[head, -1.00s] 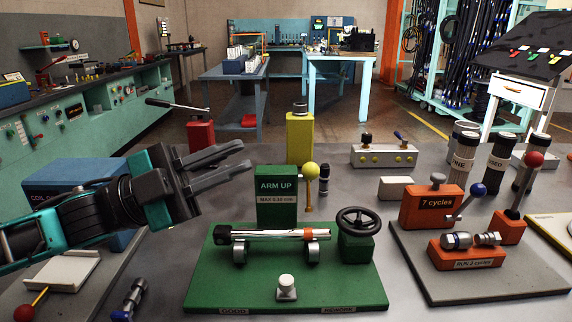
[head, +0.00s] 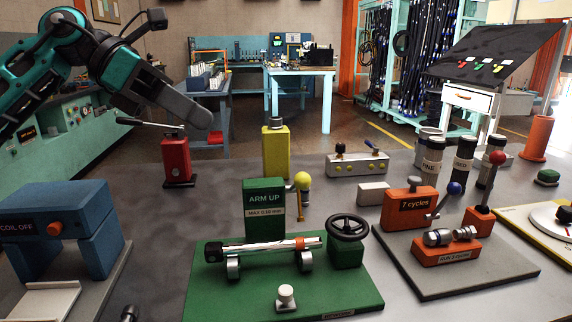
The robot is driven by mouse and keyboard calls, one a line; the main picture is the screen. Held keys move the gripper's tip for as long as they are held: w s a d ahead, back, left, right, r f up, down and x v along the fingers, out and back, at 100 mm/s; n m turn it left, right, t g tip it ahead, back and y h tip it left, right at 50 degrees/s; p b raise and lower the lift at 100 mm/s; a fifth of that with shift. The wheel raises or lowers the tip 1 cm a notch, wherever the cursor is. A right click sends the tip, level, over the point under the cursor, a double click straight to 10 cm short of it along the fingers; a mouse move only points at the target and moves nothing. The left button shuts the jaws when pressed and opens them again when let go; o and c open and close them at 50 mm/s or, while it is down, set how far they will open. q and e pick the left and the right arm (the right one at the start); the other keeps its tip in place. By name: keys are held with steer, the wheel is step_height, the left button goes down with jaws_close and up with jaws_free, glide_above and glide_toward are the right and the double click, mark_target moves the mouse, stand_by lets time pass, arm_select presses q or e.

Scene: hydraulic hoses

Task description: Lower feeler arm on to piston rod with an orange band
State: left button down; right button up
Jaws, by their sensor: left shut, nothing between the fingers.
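A chrome piston rod (head: 265,248) lies across two rollers on a green stand (head: 220,300). An orange band (head: 300,244) is around it near its right end. Behind the rod, a green block (head: 263,212) reads "ARM UP" and "MAX 0.10 mm". At the block's right side is the feeler arm, a brass-coloured lever with a yellow ball (head: 303,181) at its top. The ball is raised, well above the rod. My left gripper (head: 206,116) is shut and empty, high at the upper left, away from the stand. My right gripper is out of view.
A black handwheel (head: 349,227) stands right of the rod. A red lever pump (head: 176,160) and a yellow block (head: 275,153) stand behind.

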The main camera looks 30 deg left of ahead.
arm_select(q)
glide_toward(298, 184)
steer(key=w+x, duration=0.1)
steer(key=x, duration=0.4)
steer(key=shift+w+d+f+p, duration=0.2)
steer(key=shift+w+d+p, duration=0.05)
steer(key=shift+d+p, duration=0.05)
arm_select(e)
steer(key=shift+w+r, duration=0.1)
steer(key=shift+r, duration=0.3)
